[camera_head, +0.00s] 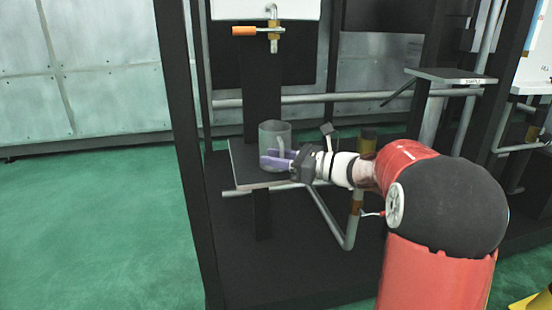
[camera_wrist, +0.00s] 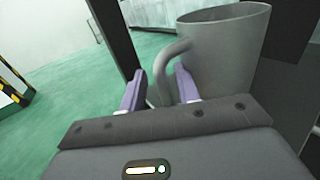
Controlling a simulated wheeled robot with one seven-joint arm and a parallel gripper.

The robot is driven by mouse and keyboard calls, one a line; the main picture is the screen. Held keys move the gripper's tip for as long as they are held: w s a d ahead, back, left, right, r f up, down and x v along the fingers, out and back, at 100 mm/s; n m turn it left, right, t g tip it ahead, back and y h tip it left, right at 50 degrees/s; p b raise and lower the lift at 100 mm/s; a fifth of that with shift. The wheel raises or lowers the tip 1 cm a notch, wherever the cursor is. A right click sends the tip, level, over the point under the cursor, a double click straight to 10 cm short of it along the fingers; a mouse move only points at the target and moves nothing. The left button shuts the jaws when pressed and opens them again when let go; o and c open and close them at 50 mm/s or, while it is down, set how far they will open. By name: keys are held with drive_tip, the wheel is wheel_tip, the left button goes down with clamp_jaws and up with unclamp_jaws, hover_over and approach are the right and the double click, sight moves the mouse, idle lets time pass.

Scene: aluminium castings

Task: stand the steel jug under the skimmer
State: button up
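The grey steel jug (camera_head: 274,135) stands upright on a small shelf (camera_head: 242,172) in the head view. Above it hangs a brass spout with an orange handle (camera_head: 245,31), under a white panel; this looks like the skimmer outlet. My gripper (camera_head: 274,158) reaches in from the right at the jug's handle side. In the wrist view the jug (camera_wrist: 225,50) fills the upper right. Its handle (camera_wrist: 161,75) lies between the two purple fingers of my gripper (camera_wrist: 160,88). The fingers are apart, with a gap showing between the left finger and the handle.
Dark frame posts (camera_head: 180,120) stand left of the shelf, and a grey pipe (camera_head: 340,97) runs behind it. A second small shelf with a label (camera_head: 450,75) is at the right. Green floor (camera_head: 90,220) is clear at the left.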

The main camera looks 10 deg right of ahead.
drive_tip(key=shift+r+p, duration=0.25)
drive_tip(key=shift+p, duration=0.05)
drive_tip(key=b+v, duration=0.1)
drive_tip(key=v, duration=1.1)
drive_tip(key=w+a+r+m+t+h, duration=0.2)
drive_tip(key=w+r+m+t+h, duration=0.35)
drive_tip(key=m, duration=0.75)
drive_tip(key=s+d+m+t+h, duration=0.1)
drive_tip(key=s+m+h, duration=0.2)
drive_tip(key=m+h, duration=0.4)
drive_tip(key=s+d+m+h, duration=0.1)
drive_tip(key=s+m+h, duration=0.3)
drive_tip(key=m, duration=0.5)
drive_tip(key=s+a+f+m+g, duration=0.5)
drive_tip(key=s+f+m, duration=0.4)
drive_tip(key=s, duration=0.2)
drive_tip(key=s+a+f+m+g+y, duration=0.1)
drive_tip(key=s+a+f+m+g, duration=0.4)
drive_tip(key=s+f+m, duration=0.4)
drive_tip(key=s+g, duration=0.1)
drive_tip(key=s, duration=0.2)
drive_tip(key=shift+s, duration=0.2)
drive_tip(key=shift+d+y, duration=0.1)
drive_tip(key=shift+y, duration=0.15)
